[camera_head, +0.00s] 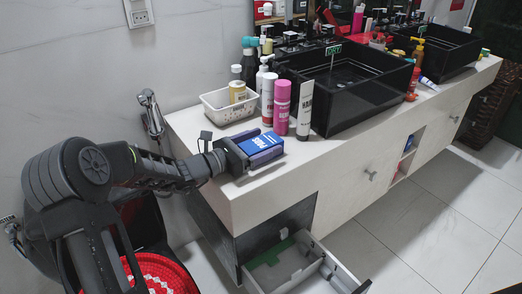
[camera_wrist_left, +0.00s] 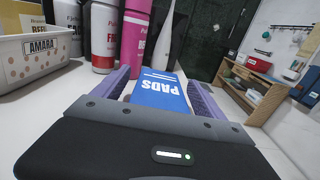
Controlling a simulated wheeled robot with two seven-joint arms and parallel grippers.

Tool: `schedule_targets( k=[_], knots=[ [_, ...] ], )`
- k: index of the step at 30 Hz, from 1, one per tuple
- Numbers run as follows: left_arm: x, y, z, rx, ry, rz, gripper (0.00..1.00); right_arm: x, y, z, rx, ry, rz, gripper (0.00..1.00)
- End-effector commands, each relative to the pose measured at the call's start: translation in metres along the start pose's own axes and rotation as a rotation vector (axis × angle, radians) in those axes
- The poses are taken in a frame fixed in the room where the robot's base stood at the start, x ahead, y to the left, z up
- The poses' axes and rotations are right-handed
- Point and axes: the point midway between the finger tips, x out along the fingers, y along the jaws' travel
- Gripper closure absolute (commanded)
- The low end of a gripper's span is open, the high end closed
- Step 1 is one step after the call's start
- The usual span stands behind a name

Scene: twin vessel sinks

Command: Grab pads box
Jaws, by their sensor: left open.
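The blue pads box (camera_head: 262,142) lies on the white countertop near its front left corner. My left gripper (camera_head: 264,150) reaches in from the left, low over the counter, with the box between its fingers. In the left wrist view the blue box (camera_wrist_left: 160,92), with "PADS" in white letters, sits between the two purple-grey finger pads. The fingers are open, one on each side of the box. I cannot tell whether either pad touches it. My right gripper is not in view.
Behind the box stand a pink bottle (camera_head: 282,107), a white tube (camera_head: 305,108) and a white basket (camera_head: 222,106). A black vessel sink (camera_head: 348,95) is to the right. Below, a drawer (camera_head: 300,268) is open. The counter's front edge is close to the box.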

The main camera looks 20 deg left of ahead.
Motion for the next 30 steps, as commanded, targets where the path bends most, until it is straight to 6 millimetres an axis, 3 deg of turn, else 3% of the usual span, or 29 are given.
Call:
schedule_targets(
  k=[20,30],
  knots=[
    [0.0047,0.0001,0.0002,0.0,0.0,0.001,0.19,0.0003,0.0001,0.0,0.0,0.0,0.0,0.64],
    [0.0047,0.0001,0.0002,0.0,0.0,0.001,0.47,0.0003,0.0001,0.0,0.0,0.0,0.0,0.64]
  ],
)
